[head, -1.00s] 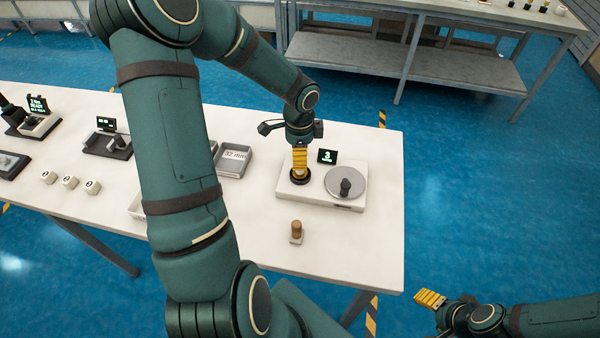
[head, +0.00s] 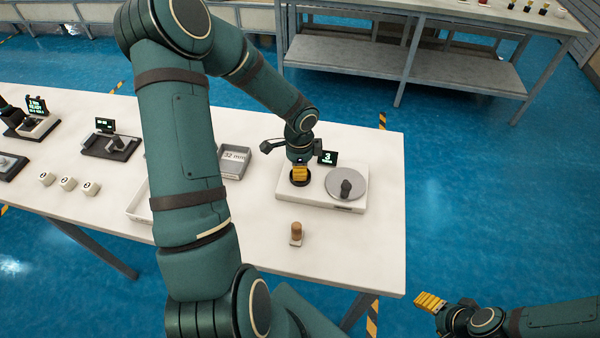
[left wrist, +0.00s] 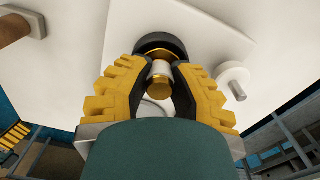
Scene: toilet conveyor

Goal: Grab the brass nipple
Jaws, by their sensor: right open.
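The brass nipple (left wrist: 159,86) shows in the left wrist view as a short cylinder with a brass end and a paler band, at a black round holder (left wrist: 163,43). My left gripper (left wrist: 162,62) has its yellow fingers on either side of it; I cannot tell whether they press on it. In the head view my left gripper (head: 300,174) points down over the holder and hides the nipple. My right gripper (head: 430,301) is open and empty, off the table's front right corner.
The holder stands on a white device (head: 322,202) with a round plate (head: 345,183) bearing a dark knob and a small display (head: 328,157). A brown cylinder (head: 296,230) stands in front. A grey tray (head: 234,162) is left. The table's right end is clear.

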